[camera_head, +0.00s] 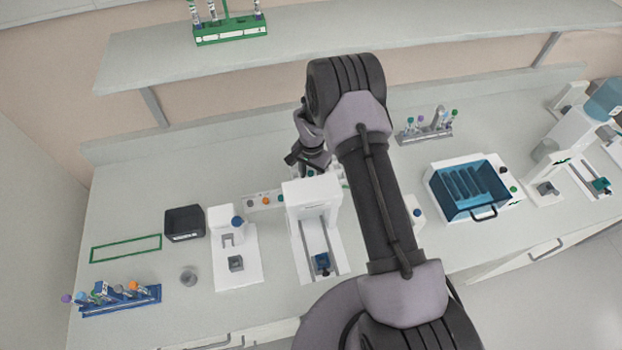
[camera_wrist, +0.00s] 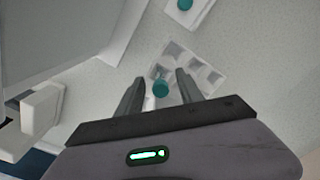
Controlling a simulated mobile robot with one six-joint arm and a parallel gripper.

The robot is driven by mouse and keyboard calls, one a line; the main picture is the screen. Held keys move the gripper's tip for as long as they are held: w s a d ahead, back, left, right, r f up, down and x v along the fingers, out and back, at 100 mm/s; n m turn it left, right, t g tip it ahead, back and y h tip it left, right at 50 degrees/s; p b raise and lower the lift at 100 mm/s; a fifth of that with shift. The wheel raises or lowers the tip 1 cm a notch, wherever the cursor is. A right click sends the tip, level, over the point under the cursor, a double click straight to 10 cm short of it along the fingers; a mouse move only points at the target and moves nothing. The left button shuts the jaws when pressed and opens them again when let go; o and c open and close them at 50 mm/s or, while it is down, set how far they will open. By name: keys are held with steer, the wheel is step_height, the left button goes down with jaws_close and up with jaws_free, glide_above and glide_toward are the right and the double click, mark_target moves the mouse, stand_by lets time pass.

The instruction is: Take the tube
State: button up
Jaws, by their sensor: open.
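A tube with a teal cap (camera_wrist: 160,88) shows in the wrist view, between the two fingers of my gripper (camera_wrist: 160,78). It is seen from above, and its body is mostly hidden under the cap. My gripper is open, with a finger on each side of the cap and a gap on both sides. How far the fingers are above or around the tube I cannot tell. A pale rack with square wells (camera_wrist: 205,75) lies by the tube. In the head view my gripper (camera_head: 309,158) is behind the white machine, and the tube there is not clear.
A white machine (camera_head: 314,195) stands close to my gripper. A second teal cap (camera_wrist: 185,4) is at the wrist view's top edge. A blue rack (camera_head: 120,308) holds several tubes at front left. A grey rack (camera_head: 425,135) and a blue-lidded box (camera_head: 468,188) are to the right.

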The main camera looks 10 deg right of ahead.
jaws_close()
step_height(320, 180, up, 18)
stand_by(0.5)
